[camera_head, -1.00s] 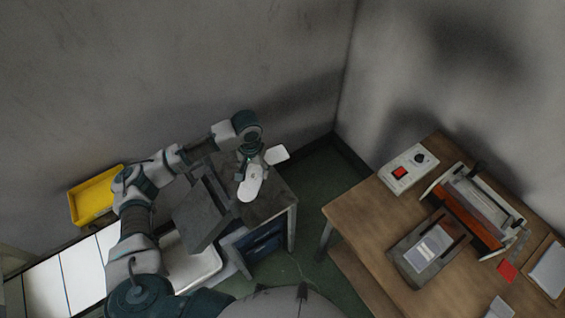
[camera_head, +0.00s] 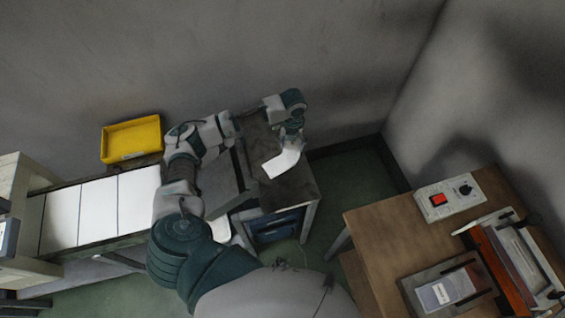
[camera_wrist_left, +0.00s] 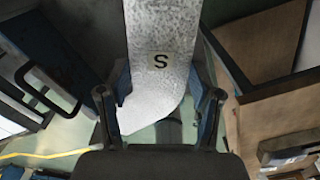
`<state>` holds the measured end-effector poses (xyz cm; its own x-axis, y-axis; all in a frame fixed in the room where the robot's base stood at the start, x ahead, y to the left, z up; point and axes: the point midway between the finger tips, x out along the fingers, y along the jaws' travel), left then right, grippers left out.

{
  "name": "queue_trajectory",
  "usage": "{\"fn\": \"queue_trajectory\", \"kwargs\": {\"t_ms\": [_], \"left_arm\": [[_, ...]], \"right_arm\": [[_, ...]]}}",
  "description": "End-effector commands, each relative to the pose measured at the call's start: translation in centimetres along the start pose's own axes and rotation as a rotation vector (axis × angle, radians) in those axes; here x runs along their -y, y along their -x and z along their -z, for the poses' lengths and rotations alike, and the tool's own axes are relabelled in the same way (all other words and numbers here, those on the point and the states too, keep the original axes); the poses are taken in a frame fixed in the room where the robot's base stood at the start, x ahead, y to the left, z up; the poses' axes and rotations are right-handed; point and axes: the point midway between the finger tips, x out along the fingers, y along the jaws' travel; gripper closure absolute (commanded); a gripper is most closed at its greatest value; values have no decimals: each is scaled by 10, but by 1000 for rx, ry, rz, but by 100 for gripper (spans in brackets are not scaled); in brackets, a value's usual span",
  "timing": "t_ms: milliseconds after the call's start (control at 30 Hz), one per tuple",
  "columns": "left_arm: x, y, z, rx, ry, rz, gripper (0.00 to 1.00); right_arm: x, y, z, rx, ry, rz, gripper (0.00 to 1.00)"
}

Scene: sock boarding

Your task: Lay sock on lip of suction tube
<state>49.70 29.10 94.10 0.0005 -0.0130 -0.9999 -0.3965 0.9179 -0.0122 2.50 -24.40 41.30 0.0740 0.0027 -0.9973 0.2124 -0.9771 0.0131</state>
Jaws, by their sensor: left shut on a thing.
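The sock (camera_head: 283,163) is a flat, pale, sock-shaped piece in the head view. In the left wrist view (camera_wrist_left: 160,35) it is speckled grey-white, marked with an S, and bends at its lower end. My left gripper (camera_head: 289,141) is shut on it, with a finger at each side in the left wrist view (camera_wrist_left: 160,88). The sock hangs over the dark workbench (camera_head: 300,188); I cannot tell whether it touches anything. A dark round part (camera_wrist_left: 170,132) shows just behind its lower end; I cannot tell whether that is the suction tube. My right gripper is out of view.
A yellow tray (camera_head: 132,138) stands by the back wall, near a white-topped counter (camera_head: 98,207). A wooden table (camera_head: 385,232) at the right bears a control box with a red switch (camera_head: 450,199) and a red-sided machine (camera_head: 505,268). Green floor (camera_head: 350,178) separates bench and table.

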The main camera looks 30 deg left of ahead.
Motion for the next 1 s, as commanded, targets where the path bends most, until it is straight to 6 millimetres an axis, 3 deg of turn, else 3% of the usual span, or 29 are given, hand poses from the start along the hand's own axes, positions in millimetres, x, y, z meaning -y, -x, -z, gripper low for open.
{"fn": "queue_trajectory", "kwargs": {"t_ms": [100,267,500,900,1000], "left_arm": [[-8,-8,-4,1,-167,-1,58],[-12,-20,-5,-2,-273,-3,58],[-13,-64,-5,-1,-283,-4,58],[-12,-109,-5,0,-283,-3,58],[-13,-111,-6,2,-283,-3,58]], "right_arm": [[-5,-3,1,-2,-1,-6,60],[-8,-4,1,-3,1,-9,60],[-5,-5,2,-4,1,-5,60],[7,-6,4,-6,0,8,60],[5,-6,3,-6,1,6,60]]}}
